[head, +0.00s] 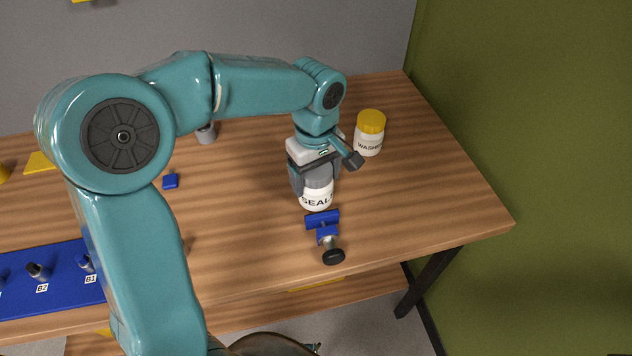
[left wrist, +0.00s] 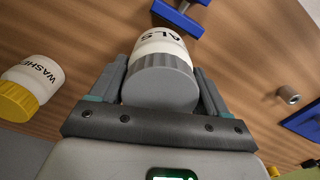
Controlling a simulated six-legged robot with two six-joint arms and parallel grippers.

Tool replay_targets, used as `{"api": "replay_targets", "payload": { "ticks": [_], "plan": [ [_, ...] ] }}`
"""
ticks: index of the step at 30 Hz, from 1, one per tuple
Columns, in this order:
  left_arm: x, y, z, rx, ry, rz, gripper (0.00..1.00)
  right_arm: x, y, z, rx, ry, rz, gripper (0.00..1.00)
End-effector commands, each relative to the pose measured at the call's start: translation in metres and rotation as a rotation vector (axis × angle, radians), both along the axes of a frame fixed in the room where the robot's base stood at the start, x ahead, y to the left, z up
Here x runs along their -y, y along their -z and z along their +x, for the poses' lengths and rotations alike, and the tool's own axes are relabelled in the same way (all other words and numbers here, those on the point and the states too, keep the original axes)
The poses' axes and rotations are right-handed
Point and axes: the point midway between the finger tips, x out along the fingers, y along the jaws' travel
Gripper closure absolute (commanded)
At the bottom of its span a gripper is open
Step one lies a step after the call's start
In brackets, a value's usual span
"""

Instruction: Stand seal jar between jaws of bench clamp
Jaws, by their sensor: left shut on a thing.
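The seal jar (head: 316,198) is white with a grey lid and the lettering "SEAL". My left gripper (head: 316,184) is shut on it from above, with a finger on either side of the lid. The left wrist view also shows the jar (left wrist: 160,72) between the fingers of the gripper (left wrist: 162,88). The jar looks upright; whether its base touches the table cannot be told. The blue bench clamp (head: 325,226) with a black knob is just in front of the jar. In the left wrist view a blue part of the clamp (left wrist: 178,18) shows beyond the jar. My right gripper is not in view.
A white washer jar with a yellow lid (head: 369,133) stands behind and right of the gripper. A blue board with labelled pegs (head: 50,258) lies at the left front. A small blue block (head: 170,181) sits left of the jar. The table's right side is clear.

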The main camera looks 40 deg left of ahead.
Motion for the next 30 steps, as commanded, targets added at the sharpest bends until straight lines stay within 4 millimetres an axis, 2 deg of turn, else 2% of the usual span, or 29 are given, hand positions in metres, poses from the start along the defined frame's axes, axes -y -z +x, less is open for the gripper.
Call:
{"api": "replay_targets", "payload": {
  "ticks": [1,4,16,17,18,26,30],
  "plan": [
    [0.0,0.01,0.0,-0.005,0.001,0.001,0.6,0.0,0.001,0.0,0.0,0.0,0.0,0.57],
    [0.0,0.022,0.001,-0.003,0.001,0.001,0.6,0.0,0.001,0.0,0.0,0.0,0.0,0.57],
    [0.0,0.029,0.002,-0.001,0.0,0.0,0.6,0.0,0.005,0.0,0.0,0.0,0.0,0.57],
    [0.0,0.028,0.001,-0.001,0.001,0.0,0.14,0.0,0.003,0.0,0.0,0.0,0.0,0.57],
    [0.0,0.028,0.001,-0.001,0.001,0.0,0.01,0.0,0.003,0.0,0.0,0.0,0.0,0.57],
    [0.0,0.025,0.001,-0.001,0.001,0.0,0.0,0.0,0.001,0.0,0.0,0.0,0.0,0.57],
    [0.0,0.01,0.003,0.004,0.001,0.002,0.0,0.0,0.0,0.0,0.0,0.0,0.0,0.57]
  ]
}}
